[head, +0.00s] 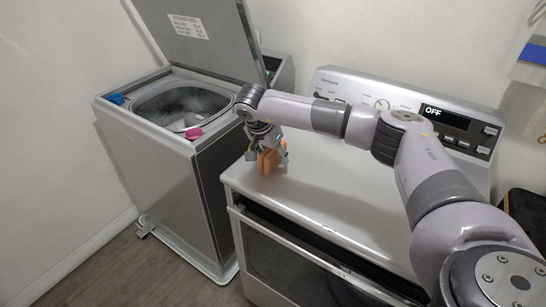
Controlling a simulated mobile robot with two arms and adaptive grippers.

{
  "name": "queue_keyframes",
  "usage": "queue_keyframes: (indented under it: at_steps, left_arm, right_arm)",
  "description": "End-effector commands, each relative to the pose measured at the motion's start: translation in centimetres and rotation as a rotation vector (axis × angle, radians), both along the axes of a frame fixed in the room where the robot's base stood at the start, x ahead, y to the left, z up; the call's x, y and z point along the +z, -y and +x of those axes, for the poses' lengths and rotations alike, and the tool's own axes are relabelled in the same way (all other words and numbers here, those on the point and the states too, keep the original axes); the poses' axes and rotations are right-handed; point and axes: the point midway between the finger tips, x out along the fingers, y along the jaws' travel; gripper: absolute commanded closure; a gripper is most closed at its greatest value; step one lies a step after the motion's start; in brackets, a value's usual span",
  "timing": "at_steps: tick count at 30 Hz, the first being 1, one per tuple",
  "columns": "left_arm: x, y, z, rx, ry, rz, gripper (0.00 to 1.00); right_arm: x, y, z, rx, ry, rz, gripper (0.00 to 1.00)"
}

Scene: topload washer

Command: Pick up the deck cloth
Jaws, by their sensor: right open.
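My right gripper (272,150) hangs over the left part of the white appliance top, its jaws open and pointing down. A small orange piece (268,161) is at its fingers and partly hidden by them; I cannot tell whether the fingers touch it. No label marks the deck cloth, and I cannot tell whether the orange piece is it. A pink item (194,133) lies on the front rim of the open washer (150,127), and a blue item (117,98) sits at its left corner. My left gripper is not in view.
The washer lid (205,40) stands raised at the back. A dark bin-like shape (527,213) is at far right.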

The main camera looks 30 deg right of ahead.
Motion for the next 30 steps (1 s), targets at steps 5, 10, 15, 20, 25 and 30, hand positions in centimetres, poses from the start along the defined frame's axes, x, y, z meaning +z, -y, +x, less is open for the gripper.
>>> queue_keyframes:
  at_steps: [5, 10, 15, 20, 25, 30]
  left_arm:
    - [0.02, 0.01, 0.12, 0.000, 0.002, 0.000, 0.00]
    - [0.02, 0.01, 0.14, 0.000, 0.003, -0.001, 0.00]
    - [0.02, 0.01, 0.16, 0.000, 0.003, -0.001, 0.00]
    - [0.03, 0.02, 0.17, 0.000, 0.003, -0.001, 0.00]
    - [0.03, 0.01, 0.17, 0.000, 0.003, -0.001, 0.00]
    - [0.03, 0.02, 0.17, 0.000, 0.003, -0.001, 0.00]
  right_arm:
    - [-0.03, -0.01, 0.00, 0.000, 0.000, 0.000, 0.48]
    - [-0.02, 0.00, 0.00, 0.000, 0.000, 0.000, 0.56]
    - [-0.01, -0.01, 0.01, 0.000, 0.000, 0.000, 0.67]
    - [-0.01, -0.01, 0.01, 0.000, 0.000, 0.000, 0.78]
    - [-0.01, -0.01, 0.01, 0.000, 0.000, 0.000, 0.89]
    - [0.00, 0.00, 0.01, 0.000, 0.000, 0.000, 1.00]
